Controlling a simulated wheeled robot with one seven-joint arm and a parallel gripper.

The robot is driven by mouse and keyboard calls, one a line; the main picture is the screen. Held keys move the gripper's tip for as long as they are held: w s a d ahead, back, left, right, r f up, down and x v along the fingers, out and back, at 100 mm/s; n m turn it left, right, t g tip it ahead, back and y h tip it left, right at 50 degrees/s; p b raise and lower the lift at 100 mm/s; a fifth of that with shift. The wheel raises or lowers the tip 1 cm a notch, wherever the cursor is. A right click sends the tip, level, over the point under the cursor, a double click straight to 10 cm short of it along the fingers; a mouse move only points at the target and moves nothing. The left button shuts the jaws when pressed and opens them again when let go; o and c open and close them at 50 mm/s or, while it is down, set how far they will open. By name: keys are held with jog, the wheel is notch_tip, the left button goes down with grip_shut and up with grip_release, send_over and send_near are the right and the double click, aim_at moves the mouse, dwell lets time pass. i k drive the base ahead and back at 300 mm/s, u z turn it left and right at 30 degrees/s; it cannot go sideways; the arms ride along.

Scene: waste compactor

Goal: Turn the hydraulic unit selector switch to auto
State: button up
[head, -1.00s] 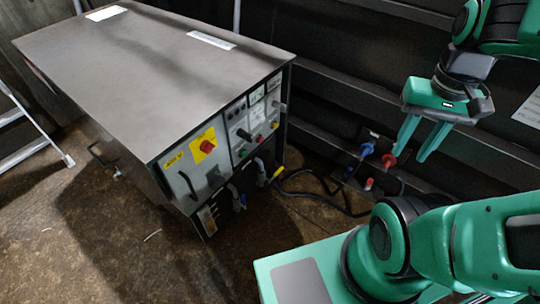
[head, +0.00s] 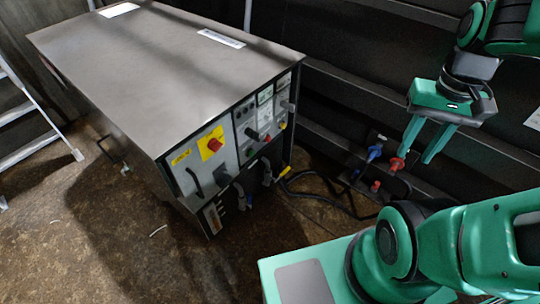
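The hydraulic unit, a grey metal cabinet (head: 170,75), stands at the left with its control panel (head: 243,172) facing right and toward me. A red rotary knob (head: 214,145) sits on a yellow plate on the panel. A dark selector-like handle (head: 251,134) and several small coloured buttons are to its right. I cannot tell which control is the selector switch, and its labels are too small to read. My gripper (head: 416,158) is open and empty, pointing down, well to the right of the panel and apart from it.
Blue (head: 374,152) and red (head: 397,164) connectors with black cables (head: 325,183) lie low behind the gripper. A dark ribbed wall (head: 350,80) runs behind. A ladder (head: 30,130) stands at far left.

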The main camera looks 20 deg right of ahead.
aim_at(251, 133)
jog(key=z, duration=0.6)
jog(key=k, duration=1.05)
jog(key=u, duration=0.6)
jog(key=i, duration=1)
